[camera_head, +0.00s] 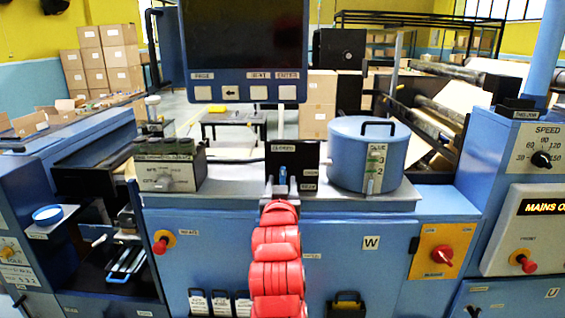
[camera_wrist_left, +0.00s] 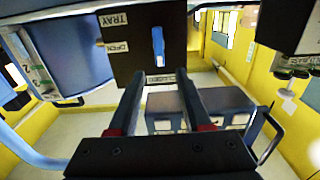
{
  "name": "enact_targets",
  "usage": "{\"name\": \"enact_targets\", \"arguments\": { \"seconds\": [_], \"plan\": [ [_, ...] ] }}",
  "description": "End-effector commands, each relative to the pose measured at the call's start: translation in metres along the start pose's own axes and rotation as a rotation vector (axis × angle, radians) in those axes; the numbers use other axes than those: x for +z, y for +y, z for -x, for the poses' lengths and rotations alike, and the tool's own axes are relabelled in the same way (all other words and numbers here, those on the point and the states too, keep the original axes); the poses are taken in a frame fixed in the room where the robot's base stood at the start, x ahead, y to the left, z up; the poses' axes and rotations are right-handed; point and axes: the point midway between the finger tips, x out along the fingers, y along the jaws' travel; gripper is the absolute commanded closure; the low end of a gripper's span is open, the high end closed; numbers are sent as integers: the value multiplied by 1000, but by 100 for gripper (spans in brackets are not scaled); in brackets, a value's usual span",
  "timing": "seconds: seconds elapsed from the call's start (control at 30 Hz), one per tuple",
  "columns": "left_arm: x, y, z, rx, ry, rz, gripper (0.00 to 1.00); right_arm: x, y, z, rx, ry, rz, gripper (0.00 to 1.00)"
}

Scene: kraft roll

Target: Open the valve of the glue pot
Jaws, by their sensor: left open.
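The glue pot (camera_head: 350,155) is a blue cylinder with a black lid handle and a level gauge, standing on the machine's grey top. Left of it is a black valve panel (camera_head: 306,158), also in the left wrist view (camera_wrist_left: 130,62), with labels reading CLOSED, OPEN and TRAY. Its blue lever (camera_wrist_left: 158,46) lies along the direction of the CLOSED label. My left gripper (camera_head: 282,187) is in front of the panel, below the lever in the head view. In the wrist view its fingers (camera_wrist_left: 164,84) are apart, with nothing between them. My right gripper is not in view.
A screen console (camera_head: 245,92) hangs above. A red emergency knob (camera_head: 160,246) and a red rotary switch (camera_head: 441,256) sit on the machine front. Some bare grey top lies around the panel.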

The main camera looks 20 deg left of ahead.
Motion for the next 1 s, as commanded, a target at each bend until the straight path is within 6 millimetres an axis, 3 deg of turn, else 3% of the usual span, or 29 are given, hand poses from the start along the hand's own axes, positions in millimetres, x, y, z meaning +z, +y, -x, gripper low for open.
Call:
{"name": "enact_targets", "arguments": {
  "seconds": [0.1, 0.3, 0.77, 1.0],
  "plan": [
    [-3, -2, -24, -4, -3, -3, 51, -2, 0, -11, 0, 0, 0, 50],
    [-2, -1, -49, -3, -1, -2, 51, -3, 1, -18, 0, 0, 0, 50],
    [0, 0, -60, -1, 0, -2, 51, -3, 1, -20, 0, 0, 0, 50],
    [0, 0, -60, -1, 0, -2, 94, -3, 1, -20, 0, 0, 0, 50]
  ]
}}
